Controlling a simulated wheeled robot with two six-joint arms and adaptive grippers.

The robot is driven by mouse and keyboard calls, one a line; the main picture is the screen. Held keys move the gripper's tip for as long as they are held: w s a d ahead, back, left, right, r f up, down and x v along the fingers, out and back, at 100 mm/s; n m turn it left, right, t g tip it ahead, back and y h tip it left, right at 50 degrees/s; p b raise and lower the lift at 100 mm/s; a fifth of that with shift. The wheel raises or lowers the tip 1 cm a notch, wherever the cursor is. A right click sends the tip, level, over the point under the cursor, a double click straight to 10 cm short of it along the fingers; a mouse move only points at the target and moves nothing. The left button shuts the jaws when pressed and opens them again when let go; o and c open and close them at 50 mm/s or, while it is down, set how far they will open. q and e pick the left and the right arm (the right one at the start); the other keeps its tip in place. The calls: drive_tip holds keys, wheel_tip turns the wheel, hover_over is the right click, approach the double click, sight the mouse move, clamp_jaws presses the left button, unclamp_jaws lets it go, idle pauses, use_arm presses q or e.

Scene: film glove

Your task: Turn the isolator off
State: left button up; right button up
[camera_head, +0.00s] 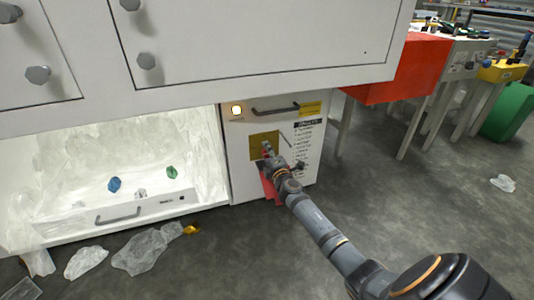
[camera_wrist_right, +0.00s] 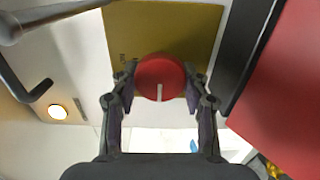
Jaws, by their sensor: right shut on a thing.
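The isolator is a round red knob with a pale pointer line (camera_wrist_right: 160,78), set on a yellow plate (camera_wrist_right: 190,25) in the right wrist view. The same yellow plate (camera_head: 257,139) shows on the white cabinet front in the head view. My right gripper (camera_wrist_right: 160,92) is shut on the red knob, one finger on each side of it. In the head view my right gripper (camera_head: 268,150) reaches the plate and hides most of the knob. My left gripper is not in view.
A lit amber lamp (camera_head: 237,110) and a dark handle (camera_head: 275,110) sit above the plate. A red tag or panel (camera_wrist_right: 285,90) hangs close beside the gripper. Left is a bright open bay with crumpled clear film (camera_head: 60,150); more film lies on the floor.

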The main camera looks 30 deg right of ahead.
drive_tip(key=o, duration=1.1)
drive_tip(key=shift+o, duration=0.2)
drive_tip(key=shift+s, duration=0.1)
drive_tip(key=v, duration=1.2)
drive_tip(key=shift+f, duration=0.1)
